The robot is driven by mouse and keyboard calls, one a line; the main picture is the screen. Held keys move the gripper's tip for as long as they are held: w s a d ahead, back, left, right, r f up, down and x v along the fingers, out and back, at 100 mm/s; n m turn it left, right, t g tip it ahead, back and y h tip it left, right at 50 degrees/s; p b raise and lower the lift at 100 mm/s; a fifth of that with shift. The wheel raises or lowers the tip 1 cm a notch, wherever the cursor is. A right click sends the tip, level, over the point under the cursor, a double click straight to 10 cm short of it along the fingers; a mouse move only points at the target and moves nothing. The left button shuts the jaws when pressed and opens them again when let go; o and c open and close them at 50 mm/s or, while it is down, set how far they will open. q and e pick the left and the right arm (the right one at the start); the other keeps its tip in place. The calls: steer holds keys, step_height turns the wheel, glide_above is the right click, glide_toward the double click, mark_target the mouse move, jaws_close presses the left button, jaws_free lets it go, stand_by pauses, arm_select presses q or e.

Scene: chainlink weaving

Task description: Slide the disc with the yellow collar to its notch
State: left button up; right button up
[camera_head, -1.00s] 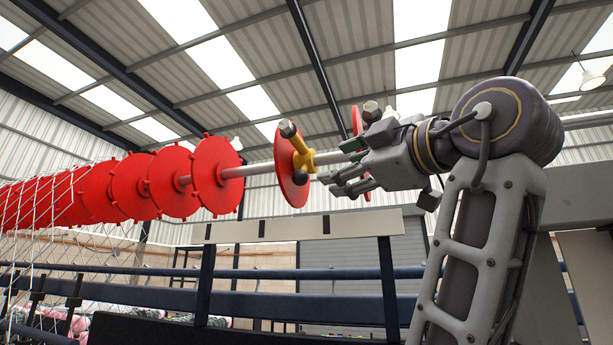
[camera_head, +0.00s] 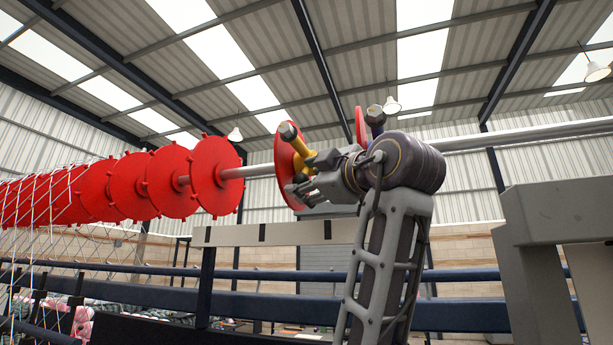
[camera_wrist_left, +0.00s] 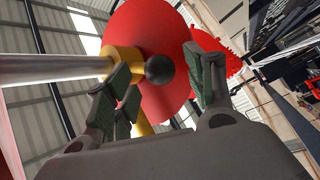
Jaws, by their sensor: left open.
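The red disc (camera_head: 286,165) with the yellow collar (camera_head: 301,154) sits on the pale shaft (camera_head: 262,170), a gap to the right of the row of red discs. A handle with a grey cap (camera_head: 289,130) sticks up from the collar. My left gripper (camera_head: 297,192) is open just right of this disc. In the left wrist view the yellow collar (camera_wrist_left: 121,60) and a black ball knob (camera_wrist_left: 160,69) show in front of the red disc (camera_wrist_left: 150,30). The knob lies between my open fingers (camera_wrist_left: 165,88); I cannot tell whether they touch it.
Another red disc (camera_head: 360,126) with a capped handle (camera_head: 375,116) is right of the yellow-collared one, partly hidden. A row of red discs (camera_head: 215,175) is on the left, netting (camera_head: 45,215) below. A pale rail (camera_head: 290,234) with dark marks runs underneath.

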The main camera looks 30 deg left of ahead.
arm_select(q)
steer(key=shift+w+a+r, duration=0.15)
steer(key=shift+w+a, duration=0.05)
steer(key=shift+a, duration=0.3)
jaws_close()
